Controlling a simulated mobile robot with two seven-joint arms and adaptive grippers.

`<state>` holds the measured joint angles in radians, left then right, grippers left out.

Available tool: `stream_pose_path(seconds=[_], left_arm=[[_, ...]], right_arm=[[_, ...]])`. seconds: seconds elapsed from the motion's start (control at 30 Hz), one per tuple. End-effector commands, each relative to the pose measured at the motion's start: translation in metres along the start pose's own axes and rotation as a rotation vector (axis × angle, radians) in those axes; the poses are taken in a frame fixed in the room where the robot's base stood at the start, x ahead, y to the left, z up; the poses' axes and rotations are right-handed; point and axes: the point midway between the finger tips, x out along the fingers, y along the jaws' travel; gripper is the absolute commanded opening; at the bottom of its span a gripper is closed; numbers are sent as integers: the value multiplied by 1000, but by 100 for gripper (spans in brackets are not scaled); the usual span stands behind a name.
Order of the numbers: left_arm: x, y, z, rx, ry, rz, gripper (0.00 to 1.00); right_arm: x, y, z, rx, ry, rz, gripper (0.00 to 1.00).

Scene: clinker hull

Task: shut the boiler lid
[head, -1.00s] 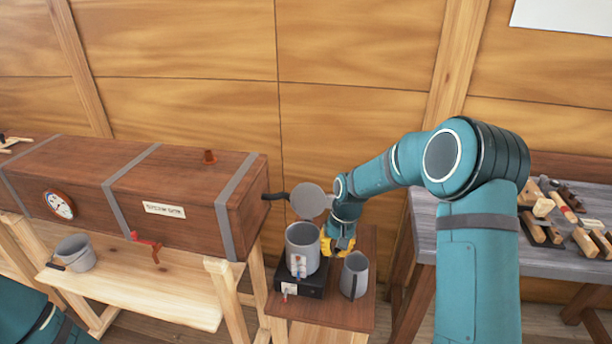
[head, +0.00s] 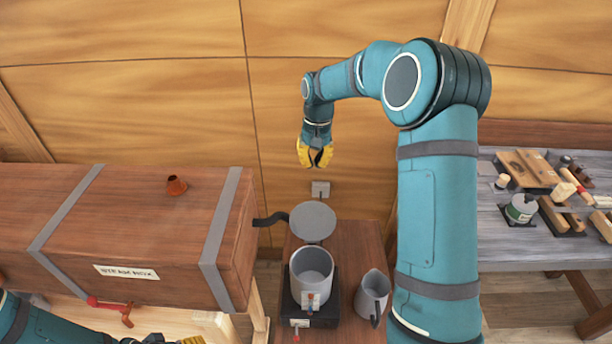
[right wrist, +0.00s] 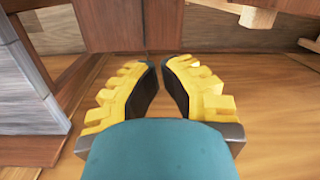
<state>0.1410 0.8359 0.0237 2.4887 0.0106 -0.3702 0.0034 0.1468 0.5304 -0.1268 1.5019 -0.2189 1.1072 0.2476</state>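The boiler (head: 301,285) is a grey open-topped pot on a black base, on a small brown side table. Its round grey lid (head: 312,222) stands raised behind the mouth, so the inside of the pot shows. My right gripper (head: 316,164) hangs above and beyond the lid, in front of the wall, apart from the lid. Its yellow fingers are drawn together with only a thin gap at the tips and nothing between them, as the right wrist view (right wrist: 160,66) also shows. My left gripper (head: 190,341) barely shows at the bottom edge; its fingers are mostly cut off.
A grey jug (head: 372,295) stands right of the boiler. A black hose (head: 270,219) runs from the wooden steam box (head: 150,235) towards the lid. A grey workbench (head: 505,240) with tools and blocks is at the right. The wooden wall (head: 200,110) closes the back.

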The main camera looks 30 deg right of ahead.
Motion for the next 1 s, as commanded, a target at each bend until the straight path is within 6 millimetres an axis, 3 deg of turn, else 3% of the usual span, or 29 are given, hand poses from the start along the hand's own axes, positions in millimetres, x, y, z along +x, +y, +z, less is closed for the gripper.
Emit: stream_pose_path(seconds=[0.17, 0.57, 0.8, 1.0], left_arm=[[2, -1, 0, 0, 0, 0, 58], [6, -2, 1, 0, 0, -1, 58], [1, 0, 0, 0, 0, -1, 58], [1, 0, 0, 0, 0, 0, 58]], right_arm=[[24, 0, 1, 1, -4, 1, 0], [101, 0, 1, 0, -5, 1, 0], [86, 0, 30, -1, -1, -1, 0], [84, 0, 38, -1, 0, -1, 0]])
